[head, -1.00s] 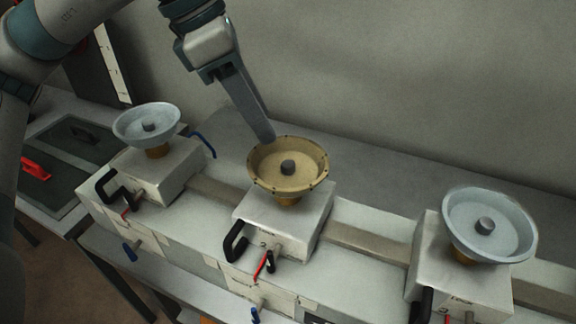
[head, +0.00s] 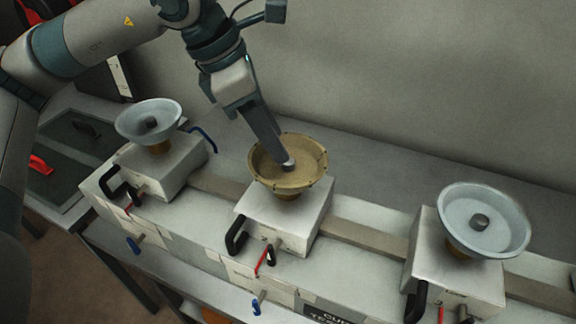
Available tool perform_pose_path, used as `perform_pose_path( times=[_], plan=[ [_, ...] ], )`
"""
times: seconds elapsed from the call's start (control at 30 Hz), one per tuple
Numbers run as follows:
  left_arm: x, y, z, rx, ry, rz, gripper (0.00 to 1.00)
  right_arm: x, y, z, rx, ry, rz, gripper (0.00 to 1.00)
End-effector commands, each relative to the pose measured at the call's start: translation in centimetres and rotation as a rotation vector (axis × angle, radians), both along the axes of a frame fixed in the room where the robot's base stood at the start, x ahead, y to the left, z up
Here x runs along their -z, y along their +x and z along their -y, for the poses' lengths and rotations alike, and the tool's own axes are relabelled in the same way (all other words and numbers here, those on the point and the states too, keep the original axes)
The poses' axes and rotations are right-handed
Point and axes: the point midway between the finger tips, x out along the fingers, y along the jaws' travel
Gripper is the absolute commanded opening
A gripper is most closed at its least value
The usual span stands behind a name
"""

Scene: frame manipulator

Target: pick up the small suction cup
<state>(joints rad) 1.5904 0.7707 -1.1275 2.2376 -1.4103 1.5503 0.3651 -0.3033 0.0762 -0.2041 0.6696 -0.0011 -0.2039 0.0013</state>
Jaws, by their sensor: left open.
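Three dish-shaped suction cups stand on white blocks: a pale blue one (head: 131,128) at the left, a tan one (head: 262,171) in the middle, and a pale blue one (head: 452,222) at the right. Each has a small dark knob at its centre; which cup is the small one I cannot tell for sure. My left gripper (head: 286,160) points down into the tan cup, its fingertips at the central knob, which they mostly hide. It is open; no gap between the fingers shows from this side, and contact is unclear. My right gripper is not in view.
The blocks sit on a long white rail (head: 199,219) with black handles (head: 237,238) and red and blue levers in front. A grey wall rises behind. A dark panel with a red handle (head: 41,165) lies at the far left.

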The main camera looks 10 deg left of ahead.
Motion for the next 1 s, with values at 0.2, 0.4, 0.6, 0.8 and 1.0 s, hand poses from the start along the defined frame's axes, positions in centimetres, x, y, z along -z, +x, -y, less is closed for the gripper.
perform_pose_path(
  times=[0.2,0.4,0.6,0.8,1.0],
  plan=[
    [1.5,0.2,0.5,0.002,0.001,-0.005,0.4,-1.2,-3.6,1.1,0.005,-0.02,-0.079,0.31],
    [3.8,0.6,1.2,0.001,0.0,-0.002,0.4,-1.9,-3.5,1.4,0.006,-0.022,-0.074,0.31],
    [4.3,0.7,1.4,0.001,-0.001,0.0,0.4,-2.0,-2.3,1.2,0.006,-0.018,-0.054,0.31],
    [4.3,0.7,1.3,0.001,-0.001,0.0,0.4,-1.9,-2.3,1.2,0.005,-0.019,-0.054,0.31],
    [4.2,0.7,1.3,0.001,-0.001,0.0,0.28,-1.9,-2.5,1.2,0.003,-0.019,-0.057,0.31]
  ],
)
